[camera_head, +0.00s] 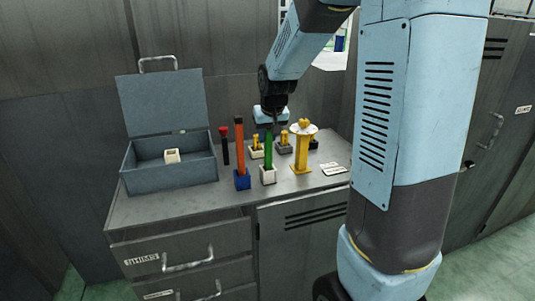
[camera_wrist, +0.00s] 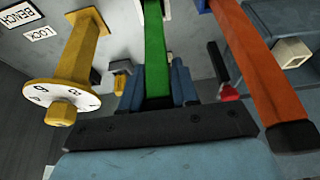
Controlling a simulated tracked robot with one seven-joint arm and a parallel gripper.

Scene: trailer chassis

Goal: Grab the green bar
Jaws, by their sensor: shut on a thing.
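The green bar (camera_head: 268,150) stands upright in a small white holder (camera_head: 268,176) on the workbench top. In the wrist view the green bar (camera_wrist: 155,48) runs up between the fingers of my gripper (camera_wrist: 157,92). My gripper is shut on the bar's upper end, one blue-grey finger on each side. In the head view my gripper (camera_head: 271,122) is at the top of the bar, coming from behind and above, and the fingertips are small and partly hidden.
An orange bar (camera_head: 239,147) in a blue holder stands close to the left. A yellow post with a white dial (camera_head: 302,145) stands close to the right. Small yellow-topped pieces sit behind. An open grey box (camera_head: 170,178) holding a pale block is at left.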

